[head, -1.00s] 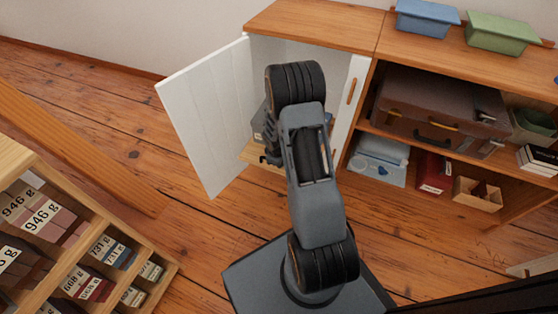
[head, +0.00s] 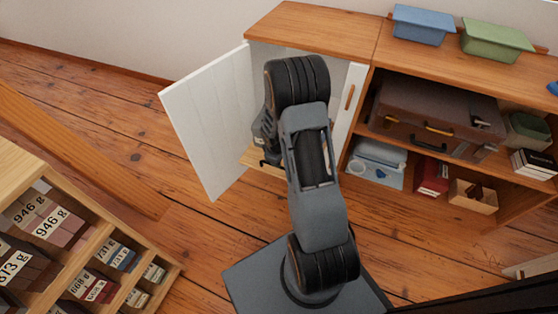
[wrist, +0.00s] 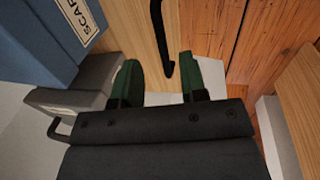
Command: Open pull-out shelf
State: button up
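The pull-out shelf (head: 258,163) is a light wood board low inside the open white-doored cabinet. My arm hides much of it. In the wrist view, a light wood surface (wrist: 130,25), seemingly part of the shelf, carries a black bar handle (wrist: 158,25). My gripper (wrist: 161,78) is open, with two green fingertips spread apart. The lower end of the handle appears between the fingertips; I cannot tell whether either finger touches it. In the head view the gripper is partly hidden behind my wrist, inside the cabinet opening.
The left white door (head: 208,120) stands wide open; the right door (head: 346,110) is also open. A blue box (wrist: 40,35) and a grey labelled box (wrist: 85,85) sit left of my fingers. Open shelving with a brown suitcase (head: 435,105) adjoins on the right. A wooden rack (head: 70,235) stands lower left.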

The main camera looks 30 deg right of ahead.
notch_tip(320, 180, up, 8)
jog(key=a+p, duration=0.1)
jog(key=p, duration=0.1)
jog(key=shift+s+a+p, duration=0.2)
jog(key=shift+s+p, duration=0.2)
jog(key=shift+s, duration=0.05)
jog(key=shift+r, duration=0.1)
jog(key=s+a+r+m+p, duration=0.2)
jog(key=s+a+r+p, duration=0.2)
jog(key=r+p, duration=0.5)
jog(key=s+a+r+m+t+y+p, duration=0.1)
jog(key=s+a+r+p, duration=0.3)
jog(key=r, duration=2.1)
jog(key=s+a+r+m+t+p, duration=0.1)
jog(key=s+a+r+m+p, duration=0.3)
jog(key=r+p, duration=1.2)
jog(key=s+a+r, duration=0.1)
jog(key=s, duration=0.2)
jog(key=shift+y, duration=0.4)
